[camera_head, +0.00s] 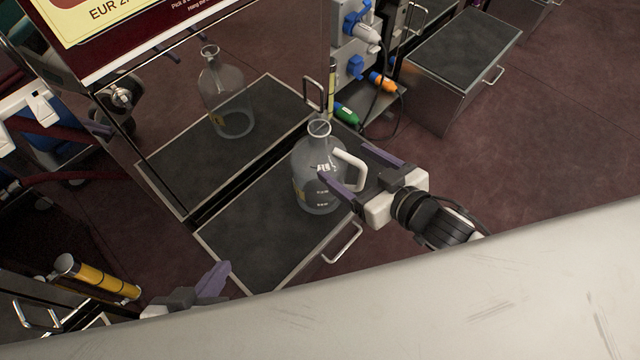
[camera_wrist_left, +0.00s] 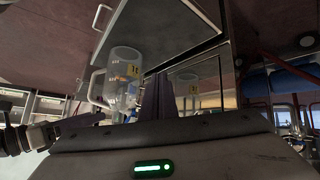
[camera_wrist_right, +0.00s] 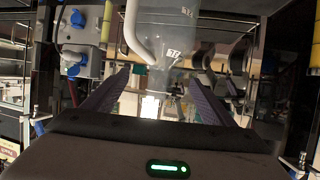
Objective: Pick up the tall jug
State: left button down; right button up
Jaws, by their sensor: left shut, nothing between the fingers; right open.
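The tall jug (camera_head: 312,160) is clear, with a narrow neck, a yellow label and a white handle (camera_head: 352,160) on its right side. It stands upright on a dark-topped metal box (camera_head: 250,240). My right gripper (camera_head: 342,160) is open at the jug's handle side, one finger overlapping the jug body in the head view; I cannot tell if it touches. In the right wrist view, the handle (camera_wrist_right: 138,38) shows between and beyond the fingers. My left gripper (camera_head: 224,272) is shut and empty, left of the box's near edge. The jug also shows in the left wrist view (camera_wrist_left: 124,70).
A shiny panel behind the box shows what looks like the jug's reflection (camera_head: 228,95). Blue sockets (camera_head: 352,68) with green and orange plugs stand behind the jug. Another dark-topped box (camera_head: 465,50) is at the upper right. A pale surface (camera_head: 480,300) fills the lower right.

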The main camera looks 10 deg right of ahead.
aim_at(325, 146)
jog(key=b+x, duration=0.1)
jog(key=x, duration=0.3)
jog(key=shift+w+a+f+b, duration=0.1)
jog(key=shift+w+f+b, duration=0.1)
jog(key=shift+w+b, duration=0.15)
jog(key=shift+r+b+x, duration=0.25)
jog(key=shift+b+x, duration=0.3)
jog(key=shift+x, duration=0.9)
jog(key=shift+r+b+x, duration=0.2)
jog(key=shift+b+x, duration=0.3)
jog(key=shift+x, duration=1)
pick_arm(q)
jog(key=d+f, duration=0.1)
jog(key=d+f+m+g, duration=0.1)
jog(key=shift+w+d+f+g+h, duration=0.1)
jog(key=shift+w+f+g+h, duration=0.2)
jog(key=shift+w+f, duration=0.1)
pick_arm(e)
jog(key=shift+w+a, duration=0.1)
jog(key=shift+w, duration=0.05)
